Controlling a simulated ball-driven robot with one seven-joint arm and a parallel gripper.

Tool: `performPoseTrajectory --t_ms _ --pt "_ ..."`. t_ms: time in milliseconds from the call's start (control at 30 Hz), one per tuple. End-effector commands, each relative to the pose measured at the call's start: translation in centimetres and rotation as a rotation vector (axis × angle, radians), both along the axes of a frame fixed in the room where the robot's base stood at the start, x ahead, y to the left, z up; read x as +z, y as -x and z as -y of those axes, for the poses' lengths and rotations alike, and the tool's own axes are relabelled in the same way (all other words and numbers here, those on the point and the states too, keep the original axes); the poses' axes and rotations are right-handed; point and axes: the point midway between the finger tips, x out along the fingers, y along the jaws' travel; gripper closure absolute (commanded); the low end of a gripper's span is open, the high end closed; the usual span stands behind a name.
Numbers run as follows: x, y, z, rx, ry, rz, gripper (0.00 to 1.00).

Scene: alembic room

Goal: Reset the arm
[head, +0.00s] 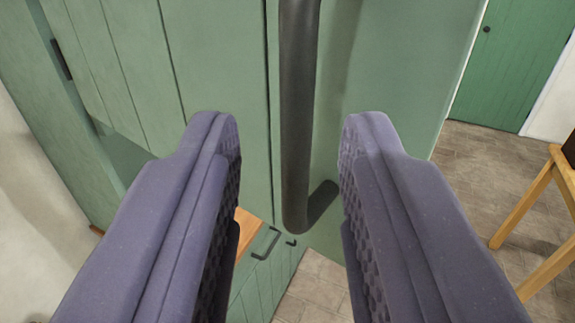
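My gripper (290,135) is open. Its two purple textured fingers reach up from the bottom of the head view, with a wide gap between them. A thick dark bar handle (298,110) on a green panelled cupboard (220,60) shows in the gap between the fingers. Neither finger visibly touches the handle. The handle's lower end and its shadow on the green surface are in view, while its upper end is cut off by the top of the picture.
A wooden worktop edge (246,229) and a lower green front with a small dark handle (266,244) show below. On the right are a tiled floor (475,165), a green door (522,60) and a wooden chair (535,225). Open floor lies between the cupboard and the chair.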

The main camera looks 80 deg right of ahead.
Motion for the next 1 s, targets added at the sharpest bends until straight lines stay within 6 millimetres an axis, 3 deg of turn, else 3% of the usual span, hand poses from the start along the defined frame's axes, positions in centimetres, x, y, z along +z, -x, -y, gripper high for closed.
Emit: performPoseTrajectory --t_ms 200,700,767,867,967,1000 --pt "0.0 0.6 -2.6 0.000 0.002 0.000 0.67" --pt "0.1 0.4 -3.0 0.015 0.000 0.013 0.67" --pt "0.4 -0.8 -3.3 0.069 -0.005 0.053 0.67" --pt "2.1 -4.6 -5.0 0.276 -0.021 0.183 0.67" --pt "6.2 -9.2 -9.3 0.623 -0.037 0.330 0.67" --pt "8.1 -10.3 -11.7 0.776 -0.040 0.366 0.67"
